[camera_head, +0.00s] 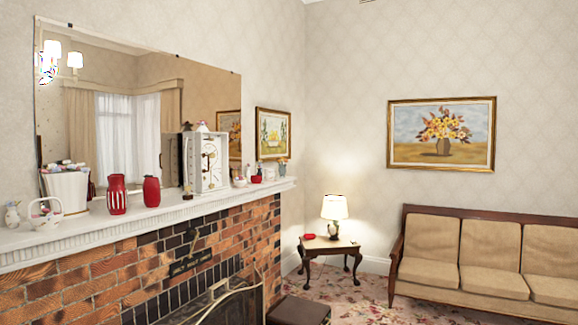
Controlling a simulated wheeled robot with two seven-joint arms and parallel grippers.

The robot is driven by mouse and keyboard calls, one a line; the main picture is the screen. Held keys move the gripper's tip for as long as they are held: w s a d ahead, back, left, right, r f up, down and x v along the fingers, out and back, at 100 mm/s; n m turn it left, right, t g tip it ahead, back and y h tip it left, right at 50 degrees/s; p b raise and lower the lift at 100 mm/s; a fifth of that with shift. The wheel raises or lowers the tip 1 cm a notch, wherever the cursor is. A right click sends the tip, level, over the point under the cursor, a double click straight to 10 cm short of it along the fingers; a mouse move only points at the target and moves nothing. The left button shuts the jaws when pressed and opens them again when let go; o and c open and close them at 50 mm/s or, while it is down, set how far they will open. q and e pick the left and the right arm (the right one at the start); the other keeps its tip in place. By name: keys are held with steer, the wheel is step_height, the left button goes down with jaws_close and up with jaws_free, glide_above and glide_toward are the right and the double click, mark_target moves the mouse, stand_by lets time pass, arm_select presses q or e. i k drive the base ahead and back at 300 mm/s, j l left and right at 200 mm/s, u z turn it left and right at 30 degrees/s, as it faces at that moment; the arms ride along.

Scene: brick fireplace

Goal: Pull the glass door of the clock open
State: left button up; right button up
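A white box-shaped clock (221,181) stands upright on the white mantel shelf (143,221) above the brick fireplace, left of the picture's middle. Its face is turned toward the right front, and some dark and gold parts show inside its frame. At this distance I cannot make out the glass door's edge or a handle, or tell whether the door is shut. A dark panel beside the clock's left side seems to be its reflection in the mirror. Neither of my grippers is in view.
Left of the clock stand a red vase (151,191), a red striped vase (117,195), a white planter (67,192) and a small white basket (45,217). Small ornaments stand right of it. A fire screen (225,305) and dark stool (299,310) are below; patterned carpet lies right.

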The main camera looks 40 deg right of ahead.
mark_target(200, 171)
steer(key=z, duration=0.9)
steer(key=i+l+u, duration=0.1)
steer(key=i, duration=0.25)
steer(key=i+l+u, duration=0.1)
steer(key=i, duration=0.25)
